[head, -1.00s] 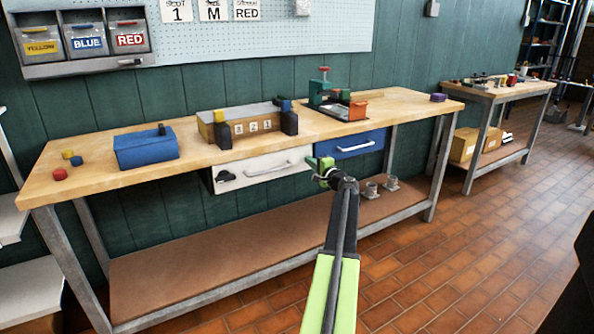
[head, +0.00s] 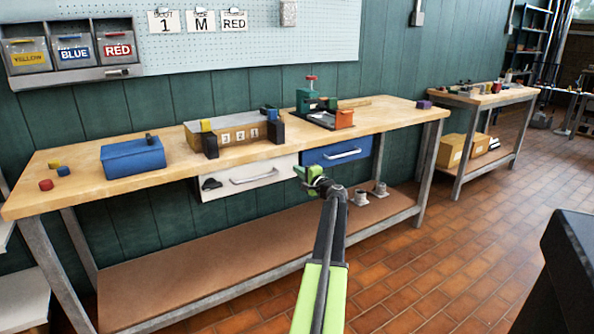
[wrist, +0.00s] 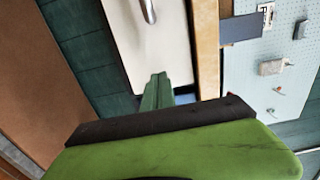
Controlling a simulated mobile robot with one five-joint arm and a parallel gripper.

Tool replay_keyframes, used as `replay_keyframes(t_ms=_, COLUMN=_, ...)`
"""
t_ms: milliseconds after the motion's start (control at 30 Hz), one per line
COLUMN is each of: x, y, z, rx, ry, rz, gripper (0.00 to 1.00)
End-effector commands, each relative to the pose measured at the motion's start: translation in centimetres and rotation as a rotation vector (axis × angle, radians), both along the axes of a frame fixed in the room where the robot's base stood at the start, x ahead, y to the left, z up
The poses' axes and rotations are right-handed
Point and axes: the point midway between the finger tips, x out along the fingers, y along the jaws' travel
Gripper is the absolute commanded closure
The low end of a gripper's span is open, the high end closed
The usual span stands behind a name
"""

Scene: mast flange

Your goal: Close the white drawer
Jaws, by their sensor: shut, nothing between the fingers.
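The white drawer (head: 240,183) hangs under the workbench top, with a pale bar handle and a dark mark at the left of its front. How far it stands out cannot be told clearly. My gripper (head: 299,172) is shut and empty, at the right end of the white drawer's front, near the blue drawer. In the wrist view the closed green fingers (wrist: 157,82) point at the white drawer front (wrist: 125,45), close to its end. The handle (wrist: 149,10) is beyond the fingertips. Whether the fingers touch the front cannot be told.
The blue drawer (head: 330,158) sits just right of the white one. The workbench (head: 95,184) carries a blue box (head: 134,160), a numbered wooden box (head: 238,135) and a green press (head: 307,98). Its lower shelf (head: 190,265) is mostly bare. Brick floor is open at the right.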

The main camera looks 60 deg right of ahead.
Motion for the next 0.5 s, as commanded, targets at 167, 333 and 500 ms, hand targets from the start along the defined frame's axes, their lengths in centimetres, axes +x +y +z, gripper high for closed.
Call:
replay_keyframes(t_ms=167, x=-4.9, y=3.2, z=-0.1, rx=-0.001, ry=0.003, rz=-0.003, gripper=1.00)
replay_keyframes(t_ms=333, x=-7.9, y=5.1, z=-0.2, rx=0.000, ry=0.004, rz=-0.001, gripper=1.00)
replay_keyframes(t_ms=500, x=-9.2, y=5.9, z=-0.2, rx=0.000, ry=0.004, rz=0.002, gripper=1.00)
